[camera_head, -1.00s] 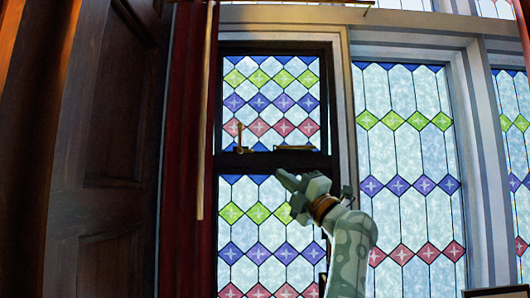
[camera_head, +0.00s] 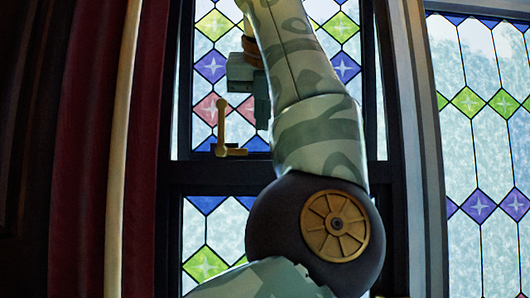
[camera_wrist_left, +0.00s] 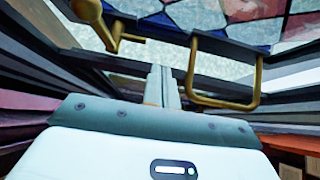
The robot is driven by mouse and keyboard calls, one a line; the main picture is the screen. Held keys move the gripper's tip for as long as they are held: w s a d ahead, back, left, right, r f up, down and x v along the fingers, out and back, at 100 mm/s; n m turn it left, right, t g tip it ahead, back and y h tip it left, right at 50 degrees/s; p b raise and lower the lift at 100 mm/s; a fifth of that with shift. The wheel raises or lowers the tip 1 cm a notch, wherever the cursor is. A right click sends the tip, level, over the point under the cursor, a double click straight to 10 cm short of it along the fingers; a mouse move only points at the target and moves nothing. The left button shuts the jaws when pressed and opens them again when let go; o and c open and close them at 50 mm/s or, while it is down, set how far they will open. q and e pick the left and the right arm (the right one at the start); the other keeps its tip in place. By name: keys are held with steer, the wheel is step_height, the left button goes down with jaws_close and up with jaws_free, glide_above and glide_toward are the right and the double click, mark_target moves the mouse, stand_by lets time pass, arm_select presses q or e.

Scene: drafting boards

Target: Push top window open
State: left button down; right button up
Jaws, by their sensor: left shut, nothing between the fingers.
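The top window (camera_head: 212,100) is a dark-framed stained-glass pane with green, purple and red diamonds. My left arm covers much of it in the head view. A brass handle (camera_head: 222,130) stands at its lower left; in the wrist view it appears upper left (camera_wrist_left: 120,38). My left gripper (camera_head: 262,118) hangs fingers down before the pane, right of the handle. In the left wrist view its fingers (camera_wrist_left: 163,72) are shut and empty, between the handle and a brass loop (camera_wrist_left: 225,103) on the dark bar. I cannot tell whether they touch the window or whether it is ajar. My right gripper is out of view.
A red curtain (camera_head: 82,150) and a pale vertical rod (camera_head: 122,150) are on the left. A lower window (camera_head: 205,235) sits below the dark crossbar. Another stained-glass window (camera_head: 470,150) is on the right, past a pale post.

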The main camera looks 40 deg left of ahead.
mark_target(263, 154)
arm_select(q)
steer(key=p+x, duration=0.1)
steer(key=x, duration=0.8)
steer(key=shift+w, duration=0.35)
steer(key=shift+s+d, duration=0.2)
steer(key=shift+w+a, duration=0.1)
